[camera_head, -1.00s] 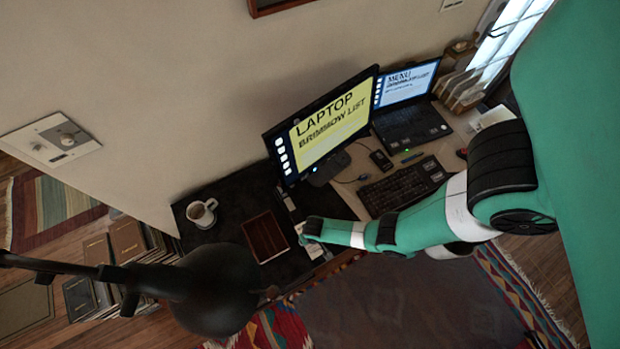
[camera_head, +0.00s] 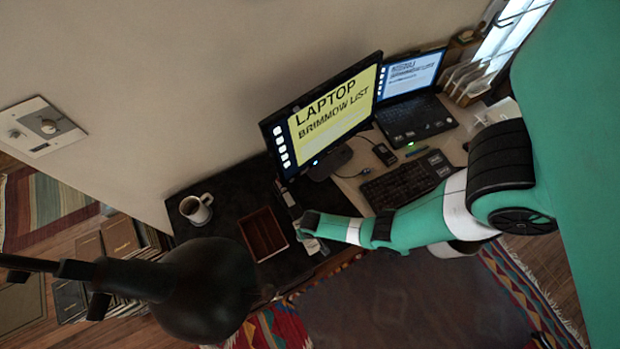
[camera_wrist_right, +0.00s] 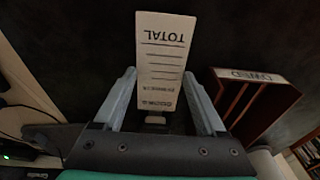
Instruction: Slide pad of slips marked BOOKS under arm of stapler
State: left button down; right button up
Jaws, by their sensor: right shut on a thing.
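My right gripper (camera_head: 309,228) reaches over the dark desk mat from the right. It is shut on a white pad of slips (camera_head: 312,246), which lies between its two fingers in the right wrist view (camera_wrist_right: 163,62). The pad shows upside-down print reading TOTAL, with several ruled lines; its other words are too small to read surely. A narrow dark and grey object (camera_head: 286,196) just beyond the gripper may be the stapler, but its arm cannot be made out. My left gripper is not in view.
A brown wooden tray (camera_head: 249,222) stands left of the gripper; it shows at right in the wrist view (camera_wrist_right: 283,79). A mug (camera_head: 197,209), monitor (camera_head: 330,108) and keyboard (camera_head: 392,186) are nearby. A black lamp (camera_head: 205,292) covers the near left.

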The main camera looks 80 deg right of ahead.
jog(key=shift+w+d+f+b, duration=0.1)
jog(key=shift+w+d+b, duration=0.2)
jog(key=shift+w+d, duration=0.4)
jog(key=shift+w+d+b, duration=0.25)
jog(key=shift+w+d, duration=0.2)
jog(key=shift+d, duration=0.4)
jog(key=o, duration=1.2)
jog(key=shift+o, duration=0.2)
notch_tip(320, 180, up, 12)
jog(key=a+p, duration=0.1)
jog(key=p, duration=1.1)
jog(key=shift+s+f, duration=0.2)
jog(key=shift+s, duration=0.25)
